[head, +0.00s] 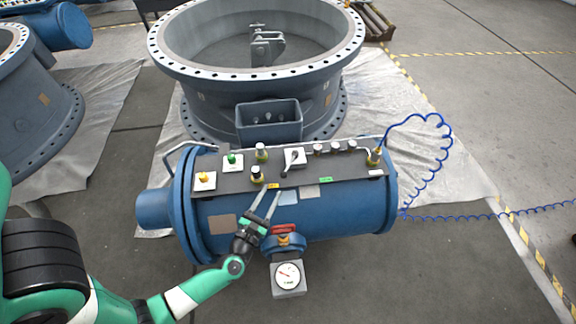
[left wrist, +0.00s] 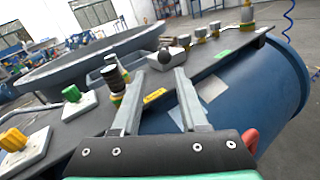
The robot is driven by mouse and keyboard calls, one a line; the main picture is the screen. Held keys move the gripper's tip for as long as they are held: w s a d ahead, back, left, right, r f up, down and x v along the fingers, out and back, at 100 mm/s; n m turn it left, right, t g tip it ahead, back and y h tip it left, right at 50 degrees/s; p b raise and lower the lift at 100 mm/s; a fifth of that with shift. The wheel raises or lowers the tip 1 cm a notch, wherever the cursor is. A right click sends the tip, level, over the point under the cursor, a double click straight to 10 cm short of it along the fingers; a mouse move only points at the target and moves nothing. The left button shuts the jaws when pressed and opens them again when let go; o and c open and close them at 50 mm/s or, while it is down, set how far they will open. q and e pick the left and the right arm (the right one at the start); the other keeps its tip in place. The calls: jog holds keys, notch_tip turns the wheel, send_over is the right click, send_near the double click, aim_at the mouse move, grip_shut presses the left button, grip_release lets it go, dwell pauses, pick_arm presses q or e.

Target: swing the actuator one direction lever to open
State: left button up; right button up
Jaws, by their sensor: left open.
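The direction lever (head: 288,160) is a short dark lever with a black knob on a pale mount, in the middle of the dark panel (head: 225,178) on top of the blue cylindrical actuator (head: 330,213). In the left wrist view the lever's black knob (left wrist: 165,57) shows just beyond the fingertips, between them. My left gripper (head: 270,196) is in front of the panel's near edge, a little short of the lever. Its two fingers (left wrist: 153,80) are spread apart with nothing between them. I see no contact with the lever. My right gripper is not in view.
A black-topped brass fitting (head: 256,175) stands close left of the fingertips. Yellow (head: 205,178) and green (head: 232,159) knobs sit farther left. A red-handled valve (head: 284,230) and pressure gauge (head: 287,275) are below. A blue coiled hose (head: 440,150) is at right.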

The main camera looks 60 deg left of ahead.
aim_at(287, 168)
pick_arm(q)
jog(key=b+x, duration=0.1)
jog(key=x, duration=0.4)
jog(key=b+x, duration=0.1)
jog(key=x, duration=0.4)
jog(key=shift+w+d+f, duration=0.1)
jog(key=shift+w+d, duration=0.15)
jog(key=shift+w+a, duration=0.4)
grip_shut()
dwell(0.5)
